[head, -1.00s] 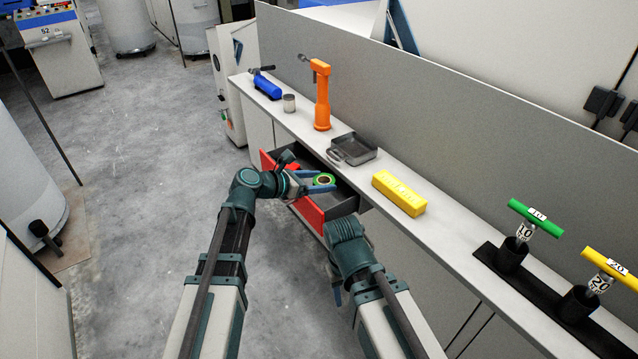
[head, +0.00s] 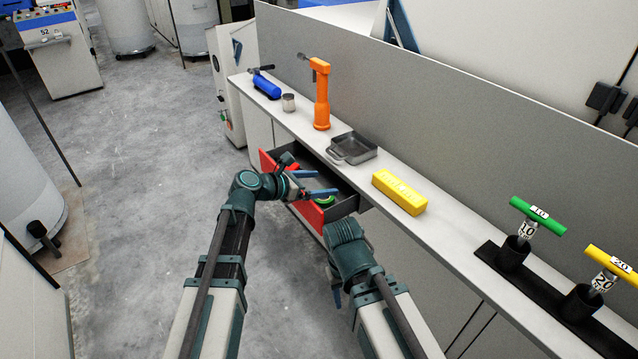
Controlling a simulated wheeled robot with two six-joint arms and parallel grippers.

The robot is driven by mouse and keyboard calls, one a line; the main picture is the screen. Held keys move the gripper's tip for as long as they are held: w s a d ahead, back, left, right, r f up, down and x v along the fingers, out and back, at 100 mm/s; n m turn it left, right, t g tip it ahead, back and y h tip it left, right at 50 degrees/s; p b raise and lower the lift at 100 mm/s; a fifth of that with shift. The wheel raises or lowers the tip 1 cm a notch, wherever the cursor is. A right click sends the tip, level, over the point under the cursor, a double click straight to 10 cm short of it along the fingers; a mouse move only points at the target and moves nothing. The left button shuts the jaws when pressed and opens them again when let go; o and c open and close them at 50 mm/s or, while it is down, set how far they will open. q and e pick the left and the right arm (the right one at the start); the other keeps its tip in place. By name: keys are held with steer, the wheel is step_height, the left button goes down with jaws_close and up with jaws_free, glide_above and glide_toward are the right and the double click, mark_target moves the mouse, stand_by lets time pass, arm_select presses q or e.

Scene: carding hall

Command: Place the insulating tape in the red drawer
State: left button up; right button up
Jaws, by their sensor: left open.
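The insulating tape, a green roll (head: 325,201), lies inside the open red drawer (head: 308,213), partly hidden by my left gripper. The drawer has a red front and a dark grey inside, and is pulled out below the narrow worktop. My left gripper (head: 318,184) is open, with its blue fingers apart just above the tape and nothing between them. My right arm comes in at the lower middle; its blue finger (head: 337,295) shows only in part beside the arm, so its jaw opening is hidden.
On the worktop (head: 455,228) stand a grey metal tray (head: 352,148), a yellow box (head: 399,192), an orange tool (head: 321,95), a metal cup (head: 288,102) and a blue tool (head: 267,86). Green (head: 538,215) and yellow (head: 612,262) T-handles stand in a dark rack at right.

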arm_select(q)
steer(key=shift+r+p, duration=0.4)
steer(key=shift+r, duration=0.15)
steer(key=p+v, duration=0.4)
steer(key=v, duration=0.8)
steer(key=s+a+f+m+g+y, duration=0.35)
steer(key=s+f+m+y, duration=0.3)
steer(key=m, duration=0.65)
steer(key=s+a+f+m+g+y, duration=0.2)
steer(key=s+f+m+g+y, duration=0.4)
steer(key=m, duration=0.7)
steer(key=s+d+m+t, duration=0.1)
steer(key=s+d+m, duration=0.2)
steer(key=s+d, duration=0.55)
step_height(320, 180, up, 11)
steer(key=w+d+p, duration=0.1)
steer(key=p, duration=1.1)
steer(key=shift+w+d+r+p, duration=0.2)
steer(key=shift+w+p, duration=0.1)
steer(key=shift+p, duration=0.1)
